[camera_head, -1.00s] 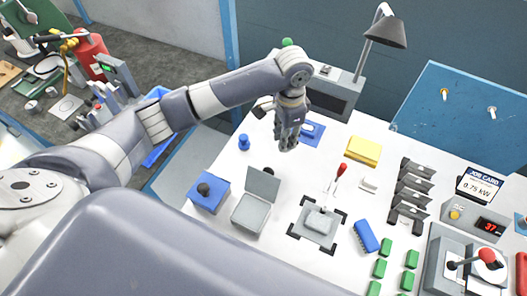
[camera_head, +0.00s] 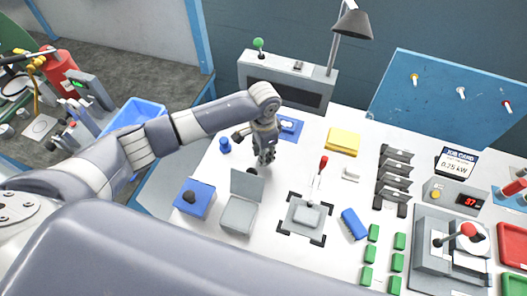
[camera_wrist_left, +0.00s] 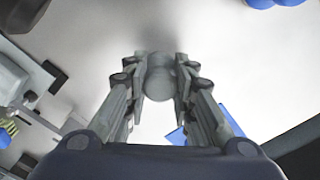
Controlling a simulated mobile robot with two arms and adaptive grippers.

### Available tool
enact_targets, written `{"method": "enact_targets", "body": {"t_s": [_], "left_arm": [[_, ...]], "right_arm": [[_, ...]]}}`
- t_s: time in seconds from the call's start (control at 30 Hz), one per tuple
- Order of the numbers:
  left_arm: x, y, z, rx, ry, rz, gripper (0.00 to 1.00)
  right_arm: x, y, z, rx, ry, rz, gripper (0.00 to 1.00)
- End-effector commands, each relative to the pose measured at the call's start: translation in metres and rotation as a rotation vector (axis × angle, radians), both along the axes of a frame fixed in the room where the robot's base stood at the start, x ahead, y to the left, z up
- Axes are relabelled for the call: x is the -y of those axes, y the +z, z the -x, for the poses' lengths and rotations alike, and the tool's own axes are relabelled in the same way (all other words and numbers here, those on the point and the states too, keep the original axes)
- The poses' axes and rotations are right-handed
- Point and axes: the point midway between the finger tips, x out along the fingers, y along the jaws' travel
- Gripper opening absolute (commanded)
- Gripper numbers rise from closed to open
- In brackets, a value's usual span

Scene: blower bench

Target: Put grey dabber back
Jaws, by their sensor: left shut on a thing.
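My left gripper (camera_head: 264,163) is over the white bench, between the blue mat and the grey box with a raised lid. In the left wrist view its fingers (camera_wrist_left: 160,85) are shut on a small rounded grey thing, the grey dabber (camera_wrist_left: 159,78). In the head view the fingers mostly hide the dabber. A blue dabber-like piece (camera_head: 225,145) stands to the left of the gripper. The open grey box (camera_head: 238,215) is nearer, below the gripper in the picture. A dark round piece (camera_head: 251,171) shows behind its lid. My right gripper is not in view.
A blue box with a black knob (camera_head: 194,198) stands left of the grey box. The blue mat (camera_head: 297,133) bears a small item. A grey fixture (camera_head: 305,215), a yellow block (camera_head: 343,140) and black racks (camera_head: 394,180) are to the right. A grey console (camera_head: 285,88) stands behind.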

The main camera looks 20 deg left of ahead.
Motion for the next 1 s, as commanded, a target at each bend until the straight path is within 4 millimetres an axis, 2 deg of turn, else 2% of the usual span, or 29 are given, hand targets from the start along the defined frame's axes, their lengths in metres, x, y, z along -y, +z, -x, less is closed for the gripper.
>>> {"method": "enact_targets", "body": {"t_s": [0.2,0.23,0.3,0.33,0.73,0.87,1.0], "left_arm": [[0.0,-0.003,0.0,-0.001,0.001,-0.001,0.05],[0.0,-0.003,0.0,-0.001,0.001,-0.001,0.26],[0.0,-0.003,0.0,0.0,0.001,0.0,0.42],[0.0,-0.002,0.0,-0.001,0.001,-0.001,0.44],[0.0,0.004,-0.001,0.002,0.0,0.001,0.44],[0.0,0.022,-0.001,0.003,0.0,0.002,0.44],[0.0,0.053,-0.002,0.004,0.0,0.003,0.44]], "right_arm": [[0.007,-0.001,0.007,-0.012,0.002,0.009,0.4],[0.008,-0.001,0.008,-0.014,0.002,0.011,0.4],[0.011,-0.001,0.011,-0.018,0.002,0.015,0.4],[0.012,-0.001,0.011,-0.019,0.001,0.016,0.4],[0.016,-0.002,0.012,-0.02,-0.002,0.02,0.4],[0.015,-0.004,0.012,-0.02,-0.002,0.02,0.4],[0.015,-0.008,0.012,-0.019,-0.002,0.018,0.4]]}}
